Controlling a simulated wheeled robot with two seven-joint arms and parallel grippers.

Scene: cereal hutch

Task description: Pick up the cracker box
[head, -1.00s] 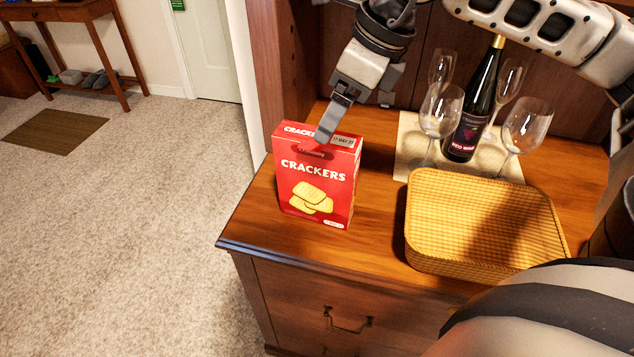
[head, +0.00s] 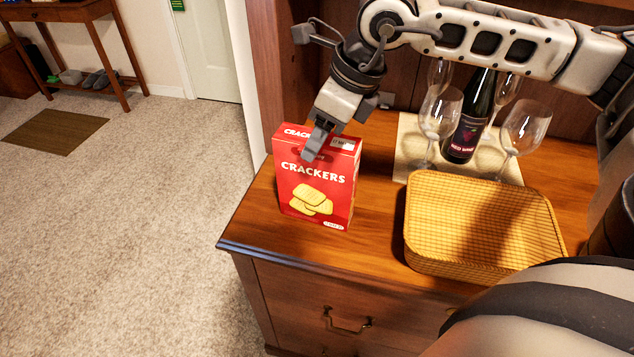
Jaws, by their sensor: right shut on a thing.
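The red cracker box (head: 316,192) stands upright on the wooden hutch top, near its left front corner. Its front shows the word CRACKERS and a picture of crackers. My right gripper (head: 314,146) comes from above and is shut on the upper part of the box. One finger lies over the front face near the top edge; the other finger is hidden behind. The box appears to rest on the surface; I cannot tell whether it is lifted at all. My left gripper is not in view.
A woven basket (head: 480,262) stands to the right of the box. Behind it, a wine bottle (head: 468,130) and several wine glasses (head: 440,115) stand on a light mat (head: 408,150). The hutch's side panel (head: 268,80) rises behind the box. The counter's left front edge is close.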

